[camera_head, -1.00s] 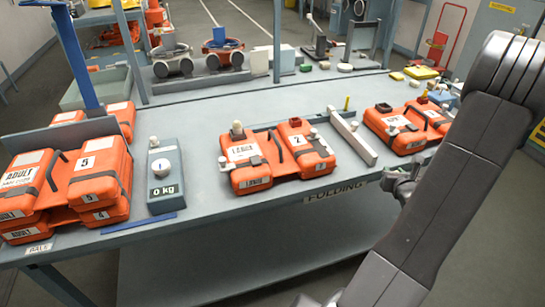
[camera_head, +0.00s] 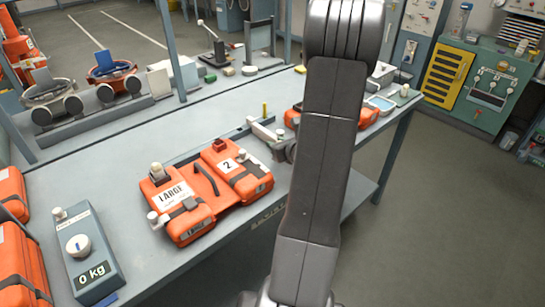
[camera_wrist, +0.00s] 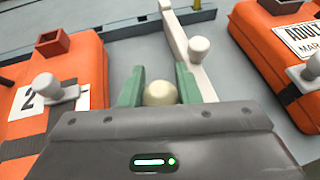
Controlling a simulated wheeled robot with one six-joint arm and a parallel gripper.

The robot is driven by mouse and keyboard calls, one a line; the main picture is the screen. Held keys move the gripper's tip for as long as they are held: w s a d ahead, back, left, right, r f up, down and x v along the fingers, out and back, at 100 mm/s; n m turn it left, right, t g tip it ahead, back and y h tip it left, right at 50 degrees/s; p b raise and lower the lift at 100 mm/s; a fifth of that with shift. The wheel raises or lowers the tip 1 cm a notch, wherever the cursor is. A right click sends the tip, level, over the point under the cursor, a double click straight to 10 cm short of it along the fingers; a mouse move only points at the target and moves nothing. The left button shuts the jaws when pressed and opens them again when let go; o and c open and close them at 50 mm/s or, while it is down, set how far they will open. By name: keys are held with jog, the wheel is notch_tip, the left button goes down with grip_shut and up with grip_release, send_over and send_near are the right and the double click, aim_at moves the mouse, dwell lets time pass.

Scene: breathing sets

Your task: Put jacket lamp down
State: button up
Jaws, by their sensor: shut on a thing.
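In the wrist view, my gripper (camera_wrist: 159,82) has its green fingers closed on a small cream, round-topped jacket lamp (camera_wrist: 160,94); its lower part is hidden. The held lamp is over the grey bench, between two orange jackets. In the head view, my arm hides most of the gripper. The jacket marked LARGE and 2 (camera_head: 228,203) lies left of the arm, with pale lamp-like knobs (camera_head: 157,172) on it. Its edge shows at left in the wrist view (camera_wrist: 85,95), with a grey knob (camera_wrist: 47,88) and an empty-looking dark red square socket (camera_wrist: 53,44).
A white bar (camera_wrist: 180,40) with a knob stands just beyond the held lamp. An ADULT jacket (camera_wrist: 265,60) lies to the right. A 0 kg scale (camera_head: 88,250) and more orange jackets are at left. Bare bench shows behind the LARGE jacket (camera_head: 120,155).

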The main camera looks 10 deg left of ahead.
jog(key=shift+f, duration=2.35)
jog(key=shift+f, duration=0.15)
jog(key=o, duration=1)
